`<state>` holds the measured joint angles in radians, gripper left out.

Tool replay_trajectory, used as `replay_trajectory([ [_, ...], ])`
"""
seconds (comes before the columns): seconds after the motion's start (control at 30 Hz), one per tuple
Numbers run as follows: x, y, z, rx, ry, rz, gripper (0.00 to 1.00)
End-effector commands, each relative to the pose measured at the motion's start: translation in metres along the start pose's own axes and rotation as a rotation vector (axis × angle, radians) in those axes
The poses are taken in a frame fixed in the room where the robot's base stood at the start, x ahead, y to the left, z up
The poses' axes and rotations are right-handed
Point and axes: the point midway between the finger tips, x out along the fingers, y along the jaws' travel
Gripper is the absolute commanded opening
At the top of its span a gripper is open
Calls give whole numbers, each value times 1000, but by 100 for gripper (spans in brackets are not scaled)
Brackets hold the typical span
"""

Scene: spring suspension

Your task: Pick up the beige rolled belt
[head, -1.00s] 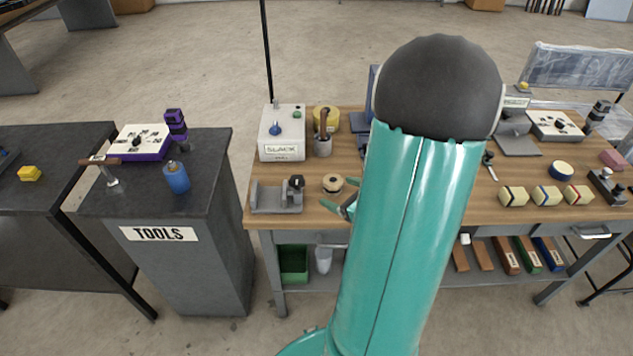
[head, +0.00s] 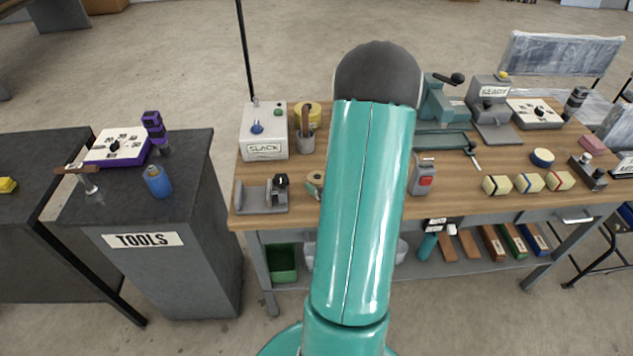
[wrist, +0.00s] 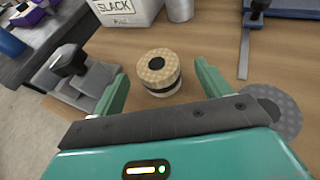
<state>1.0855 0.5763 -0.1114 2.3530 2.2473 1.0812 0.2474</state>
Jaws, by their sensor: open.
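The beige rolled belt (wrist: 158,68) is a short round roll with a dark centre, lying flat on the wooden bench. In the head view the belt (head: 314,183) is at the front left of the bench, partly covered by my arm. In the wrist view my gripper (wrist: 161,80) is open, with one teal finger on each side of the belt. The fingers look apart from the belt, and nothing is held. The height of the fingers above the bench is hard to tell. In the head view my gripper is hidden behind my arm.
A grey fixture (wrist: 82,82) stands close left of the belt. The SLACK box (head: 264,132) and a cup of tools (head: 305,142) stand behind it. A grey disc (wrist: 274,110) is at the right. Several banded beige blocks (head: 528,183) sit far right.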

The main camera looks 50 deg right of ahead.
Motion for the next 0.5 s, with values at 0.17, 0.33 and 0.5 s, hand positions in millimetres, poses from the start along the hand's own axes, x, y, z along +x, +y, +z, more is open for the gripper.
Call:
replay_trajectory([
  [0.17,15,2,-1,-1,1,4,76],
  [0.33,42,4,-3,0,0,6,76],
  [0.5,60,4,-2,-2,1,5,76],
])
